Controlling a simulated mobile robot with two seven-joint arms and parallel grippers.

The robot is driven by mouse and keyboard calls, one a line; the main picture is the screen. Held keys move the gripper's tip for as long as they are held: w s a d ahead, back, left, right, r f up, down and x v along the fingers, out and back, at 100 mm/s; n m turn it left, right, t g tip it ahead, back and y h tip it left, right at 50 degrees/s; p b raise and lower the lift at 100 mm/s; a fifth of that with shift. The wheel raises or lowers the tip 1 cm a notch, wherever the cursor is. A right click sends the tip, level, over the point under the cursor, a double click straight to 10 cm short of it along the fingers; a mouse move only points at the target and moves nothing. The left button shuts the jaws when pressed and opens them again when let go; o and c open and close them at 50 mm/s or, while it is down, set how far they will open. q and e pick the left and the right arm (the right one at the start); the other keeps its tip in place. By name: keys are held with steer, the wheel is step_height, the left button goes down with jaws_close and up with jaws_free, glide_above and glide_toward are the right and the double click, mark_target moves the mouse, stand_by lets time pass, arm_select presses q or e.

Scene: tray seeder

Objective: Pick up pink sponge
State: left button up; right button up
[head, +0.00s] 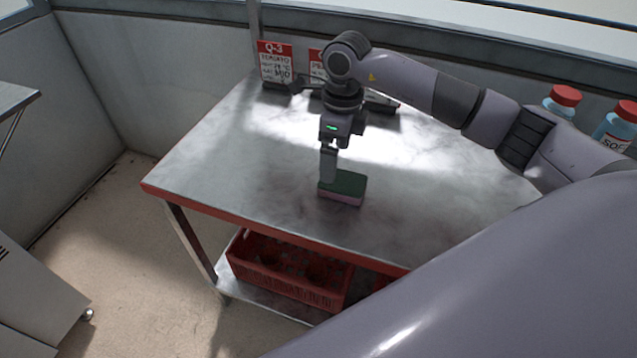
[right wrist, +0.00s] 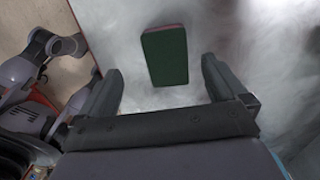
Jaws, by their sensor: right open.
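The pink sponge (head: 343,198) lies flat on the metal table, with a dark green layer on top and pink along its lower side. In the right wrist view the sponge (right wrist: 165,55) shows its green face, ahead of and between the two fingers. My right gripper (head: 328,178) points down just over the sponge's left end in the head view. In the wrist view the right gripper (right wrist: 160,82) is open, with nothing between its fingers. I cannot tell its exact height above the sponge. My left gripper is not in the head view.
The metal table (head: 230,175) has a red edge and is clear around the sponge. Red and white signs (head: 276,62) stand at the back. Bottles with red caps (head: 562,100) stand at the right. A red crate (head: 290,275) sits on the lower shelf.

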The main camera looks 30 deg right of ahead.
mark_target(342, 186)
steer(key=shift+w+d+r+h, duration=0.15)
steer(key=shift+w+d+h, duration=0.15)
steer(key=shift+d, duration=0.2)
steer(key=shift+d+f, duration=0.1)
steer(key=shift+f, duration=0.15)
steer(key=f, duration=0.4)
steer(key=a+f+p, duration=0.1)
steer(key=f, duration=0.1)
steer(key=shift+s+f, duration=0.15)
steer(key=shift+s, duration=0.05)
steer(key=c, duration=1.1)
